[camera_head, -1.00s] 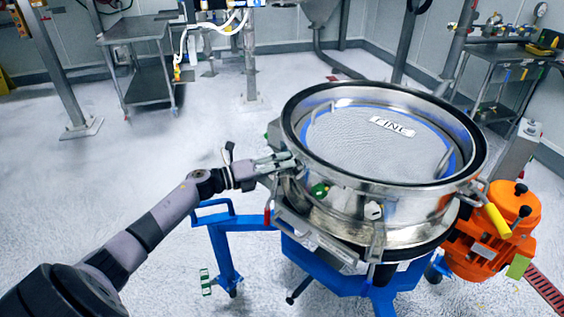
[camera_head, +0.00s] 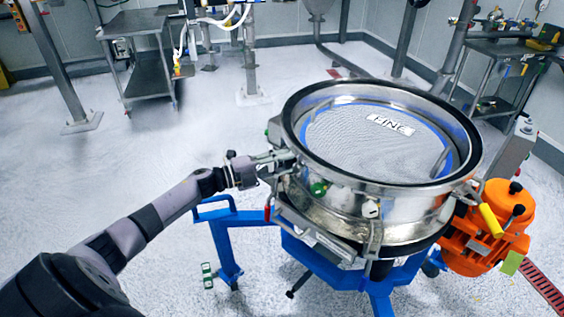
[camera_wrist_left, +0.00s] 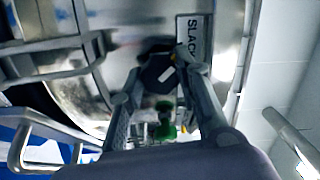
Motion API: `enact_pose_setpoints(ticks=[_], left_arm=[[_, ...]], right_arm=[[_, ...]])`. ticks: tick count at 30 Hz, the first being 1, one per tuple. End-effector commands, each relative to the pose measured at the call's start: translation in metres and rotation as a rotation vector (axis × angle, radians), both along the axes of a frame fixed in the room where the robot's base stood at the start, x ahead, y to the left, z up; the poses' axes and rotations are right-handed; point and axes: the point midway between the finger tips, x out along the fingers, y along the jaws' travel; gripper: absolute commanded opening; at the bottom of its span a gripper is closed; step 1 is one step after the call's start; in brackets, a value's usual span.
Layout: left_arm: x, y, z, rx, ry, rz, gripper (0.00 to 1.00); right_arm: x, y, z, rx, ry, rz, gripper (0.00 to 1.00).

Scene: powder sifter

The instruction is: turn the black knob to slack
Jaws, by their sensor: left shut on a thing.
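The sifter (camera_head: 330,215) is a round steel drum on a blue wheeled frame, with a mesh screen (camera_head: 370,145) inside its rim. My left gripper (camera_head: 288,157) reaches its left side from the left. In the left wrist view the black knob (camera_wrist_left: 158,72) sits between the two fingers of my left gripper (camera_wrist_left: 170,70), which is shut on it. A white mark shows on the knob. A label reading "SLACK" (camera_wrist_left: 193,38) is beside the knob, partly behind a finger. In the head view the gripper hides the knob. My right gripper is not in view.
A green knob (camera_head: 318,189) is on the drum's front, close to my left gripper; a green part (camera_wrist_left: 165,120) also shows in the wrist view. An orange motor (camera_head: 490,230) stands at the right.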

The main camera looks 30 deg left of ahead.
Motion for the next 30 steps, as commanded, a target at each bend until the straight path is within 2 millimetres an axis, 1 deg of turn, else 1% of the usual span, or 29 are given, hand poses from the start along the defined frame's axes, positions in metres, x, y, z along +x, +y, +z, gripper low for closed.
enact_pose_setpoints(ticks=[14, 15, 23, 30], left_arm=[[-0.0001, 0.0004, -0.0010, -0.012, 0.009, 0.001, 0.03], [-0.0001, 0.0004, -0.0011, -0.012, 0.009, 0.001, 0.33], [0.0000, 0.0002, -0.0005, -0.010, 0.008, 0.001, 0.50], [0.0000, 0.0000, -0.0003, -0.010, 0.007, 0.000, 0.51]], right_arm=[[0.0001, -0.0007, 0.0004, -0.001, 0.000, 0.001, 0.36], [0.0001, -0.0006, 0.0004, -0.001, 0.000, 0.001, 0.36], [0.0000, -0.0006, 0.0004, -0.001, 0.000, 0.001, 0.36], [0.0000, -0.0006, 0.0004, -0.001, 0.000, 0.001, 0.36]])
